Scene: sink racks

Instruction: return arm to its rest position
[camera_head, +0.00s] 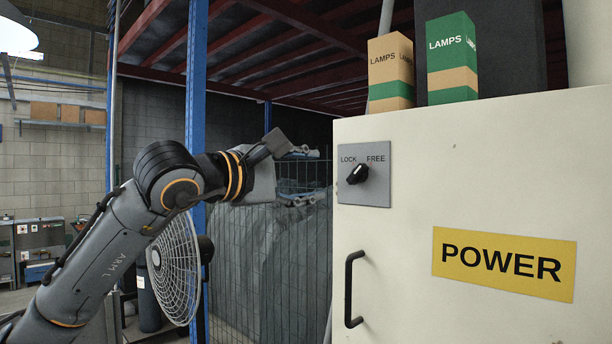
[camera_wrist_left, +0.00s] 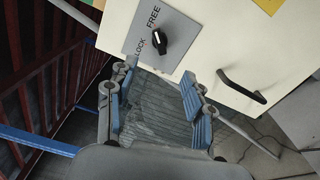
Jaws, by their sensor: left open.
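My left arm (camera_head: 110,245) reaches in from the lower left in the head view. Its gripper (camera_head: 309,176) is open and empty, left of the switch plate and apart from it. In the left wrist view the two blue-padded fingers of the gripper (camera_wrist_left: 160,92) stand wide apart with nothing between them. A black knob (camera_head: 357,174) sits on the grey LOCK/FREE plate (camera_head: 376,193); in the head view it slants up toward FREE. The knob also shows in the wrist view (camera_wrist_left: 160,41), beyond the fingertips. My right gripper is in neither view.
The cream cabinet (camera_head: 480,200) fills the right, with a black handle (camera_head: 349,290) standing out from its front. Two LAMPS boxes (camera_head: 391,72) (camera_head: 452,58) stand on top. A blue post (camera_head: 196,80) and a fan (camera_head: 175,268) are close behind my arm. Wire mesh (camera_head: 265,265) stands behind the gripper.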

